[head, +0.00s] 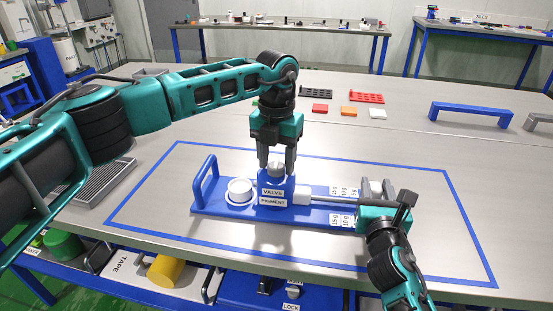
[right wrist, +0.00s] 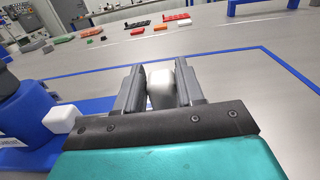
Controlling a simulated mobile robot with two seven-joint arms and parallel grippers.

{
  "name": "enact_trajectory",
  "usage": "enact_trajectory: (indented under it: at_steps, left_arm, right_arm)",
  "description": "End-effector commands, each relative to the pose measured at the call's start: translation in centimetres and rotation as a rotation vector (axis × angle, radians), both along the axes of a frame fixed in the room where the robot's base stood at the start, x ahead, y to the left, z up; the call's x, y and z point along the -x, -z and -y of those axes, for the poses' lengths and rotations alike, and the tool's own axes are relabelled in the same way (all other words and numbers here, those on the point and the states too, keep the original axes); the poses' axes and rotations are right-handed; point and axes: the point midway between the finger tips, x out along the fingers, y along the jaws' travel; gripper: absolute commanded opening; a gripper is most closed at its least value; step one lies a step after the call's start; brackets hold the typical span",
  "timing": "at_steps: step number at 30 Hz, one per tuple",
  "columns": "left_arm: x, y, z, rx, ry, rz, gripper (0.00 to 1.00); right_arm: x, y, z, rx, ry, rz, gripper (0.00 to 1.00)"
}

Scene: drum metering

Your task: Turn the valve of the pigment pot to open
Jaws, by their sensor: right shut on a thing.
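The blue pigment pot (head: 275,193), labelled VALVE and PIGMENT, stands on a blue base plate (head: 325,215). A pale valve knob (head: 276,169) sits on its top. My left gripper (head: 276,163) points down over the pot, its fingers apart on either side of the knob; whether they touch it is unclear. My right gripper (head: 376,187) is at the plate's right end, shut on a white block, which shows between its fingers in the right wrist view (right wrist: 160,90).
A white round cup (head: 239,190) and a blue handle (head: 205,181) are at the plate's left. Labels with gram marks (head: 343,219) lie near the right gripper. Blue tape (head: 150,207) frames the area. Coloured blocks (head: 348,111) lie behind; the table around the plate is clear.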

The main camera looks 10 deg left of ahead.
Motion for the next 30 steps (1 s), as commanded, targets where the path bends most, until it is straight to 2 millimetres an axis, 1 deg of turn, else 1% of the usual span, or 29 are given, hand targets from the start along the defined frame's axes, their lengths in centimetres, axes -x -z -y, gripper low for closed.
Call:
enact_trajectory:
  at_steps: [1,3,10,14,17,24,27,30]
  left_arm:
    - [0.0,0.1,0.0,0.0,0.0,-0.001,0.58]
    - [0.0,0.1,0.0,-0.001,0.0,-0.002,0.65]
    - [0.1,0.1,0.0,-0.002,0.001,-0.003,0.65]
    - [0.0,-0.8,0.0,-0.001,0.001,-0.002,0.65]
    - [0.0,-2.5,0.0,-0.001,0.002,0.001,0.65]
    - [0.0,-7.7,0.0,0.0,0.001,0.001,0.65]
    - [0.0,-9.5,0.0,-0.001,0.001,0.001,0.65]
    - [0.0,-10.8,0.0,-0.001,0.0,-0.001,0.65]
  right_arm:
    - [0.0,0.1,0.0,0.0,0.0,-0.002,0.0]
    - [0.0,0.1,0.0,0.0,0.0,-0.002,0.0]
    - [0.0,0.1,0.0,0.0,0.0,-0.002,0.0]
    - [0.0,0.1,0.0,0.0,0.0,-0.002,0.0]
    - [0.0,0.1,0.0,0.0,0.0,-0.002,0.0]
    - [0.0,0.1,0.0,0.0,0.0,-0.002,0.0]
    - [0.0,0.1,0.0,0.0,0.0,-0.002,0.0]
    - [0.0,0.1,0.0,0.0,0.0,-0.002,0.0]
